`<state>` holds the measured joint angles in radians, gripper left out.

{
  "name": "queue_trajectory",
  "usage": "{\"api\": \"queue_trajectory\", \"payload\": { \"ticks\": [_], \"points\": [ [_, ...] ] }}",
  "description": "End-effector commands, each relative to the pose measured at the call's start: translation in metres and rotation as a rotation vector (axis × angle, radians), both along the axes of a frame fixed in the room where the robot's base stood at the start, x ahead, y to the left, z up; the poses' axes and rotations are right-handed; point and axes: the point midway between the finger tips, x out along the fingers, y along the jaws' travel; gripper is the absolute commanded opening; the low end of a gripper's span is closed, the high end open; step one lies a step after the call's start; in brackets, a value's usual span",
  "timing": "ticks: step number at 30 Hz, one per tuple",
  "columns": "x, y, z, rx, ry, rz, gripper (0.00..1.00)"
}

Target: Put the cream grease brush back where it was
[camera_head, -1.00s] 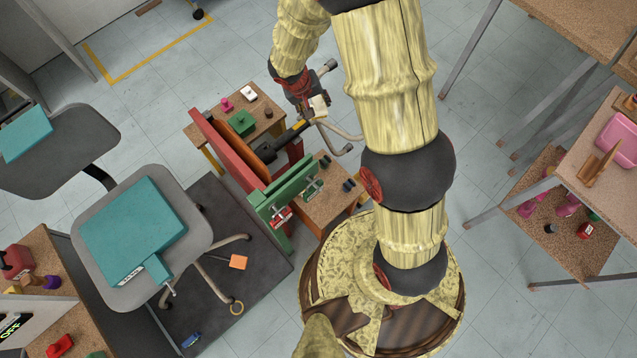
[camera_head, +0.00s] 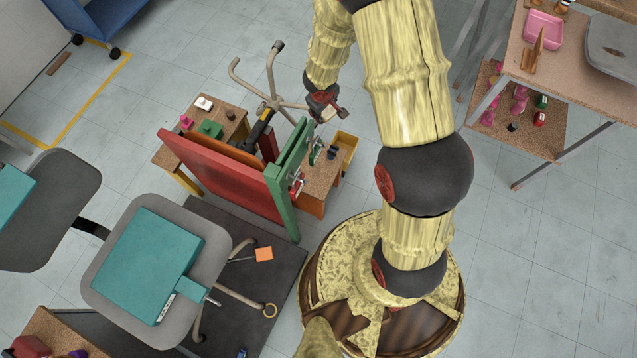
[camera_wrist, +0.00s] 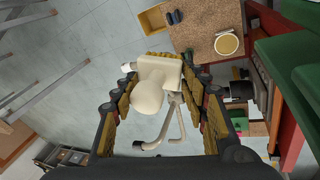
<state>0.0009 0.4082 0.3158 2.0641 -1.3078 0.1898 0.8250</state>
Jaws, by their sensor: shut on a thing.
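The cream grease brush (camera_wrist: 150,95) is between my fingers in the wrist view, a pale piece with a rounded end towards the camera. My gripper (camera_wrist: 160,76) is shut on it. In the head view my gripper (camera_head: 327,112) is above and behind the right part of a small workbench, and the brush is hard to make out there. The bench's tan top (camera_head: 318,180) lies ahead of the fingers in the wrist view (camera_wrist: 199,42). The brush appears apart from the top.
A yellow bin (camera_head: 347,143) is at the bench's right end. Green (camera_head: 284,190) and red (camera_head: 215,175) upright panels stand along the bench. A bent-metal chair base (camera_head: 273,98) rises behind it. A teal-seated chair (camera_head: 150,260) stands front left. Floor to the right is open.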

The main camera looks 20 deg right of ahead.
Motion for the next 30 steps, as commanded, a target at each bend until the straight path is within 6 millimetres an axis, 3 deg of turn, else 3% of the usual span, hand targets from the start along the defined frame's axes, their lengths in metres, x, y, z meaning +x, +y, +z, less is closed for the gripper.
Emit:
{"api": "queue_trajectory", "payload": {
  "ticks": [14, 30],
  "points": [
    [-0.005, -0.039, -0.066, 0.003, 0.002, 0.455, 0.04],
    [-0.049, -0.066, -0.158, 0.013, 0.012, 1.118, 0.04]
  ]
}}
